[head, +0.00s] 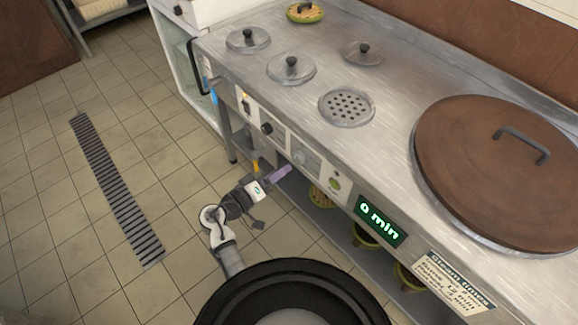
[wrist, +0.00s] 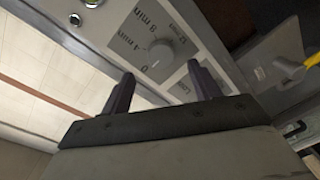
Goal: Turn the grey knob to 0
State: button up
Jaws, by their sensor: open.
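The grey knob (head: 299,157) is on the stove's front panel, between a black knob and a green button. The display (head: 380,220) reads "0 min". My gripper (head: 287,170) is just in front of the panel by the grey knob. In the wrist view my gripper (wrist: 162,76) is open, its two dark fingers apart, with the knob ahead of the gap. I see no contact with the knob.
The black knob (head: 266,128) is left of the grey knob, and the green button (head: 335,185) is right of it. A yellow-handled part (wrist: 290,68) shows at the wrist view's right. A large brown lid (head: 490,165) covers the right of the stove. The floor at left is clear.

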jog(key=v, duration=0.7)
jog(key=shift+s+a+b, duration=0.2)
jog(key=shift+s+b, duration=0.05)
jog(key=shift+b, duration=0.2)
jog(key=shift+r, duration=0.1)
